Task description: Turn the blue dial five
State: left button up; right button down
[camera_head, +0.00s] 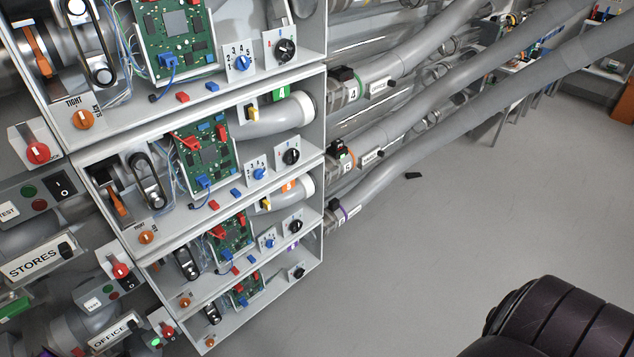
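Blue dials sit on small white plates, with one on each of the upper shelves of a white rack. The top blue dial (242,63) has numbers around it, of which 2, 3, 4 and 5 can be read. A second blue dial (259,174) is on the shelf below, also with numbers. A smaller blue dial (269,243) is on the third shelf. I cannot tell which number any of them points to. Neither of my grippers is in view, and nothing is seen touching the dials.
Black dials (286,49) stand right of the blue ones, with green circuit boards (175,38) to their left. Orange TIGHT knobs (82,120) and red switches (38,152) are at the left. Thick grey tubes (480,70) run right from the rack. Grey floor (430,230) is mostly clear.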

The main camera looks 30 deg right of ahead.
aim_at(269, 244)
jog(key=z, duration=0.7)
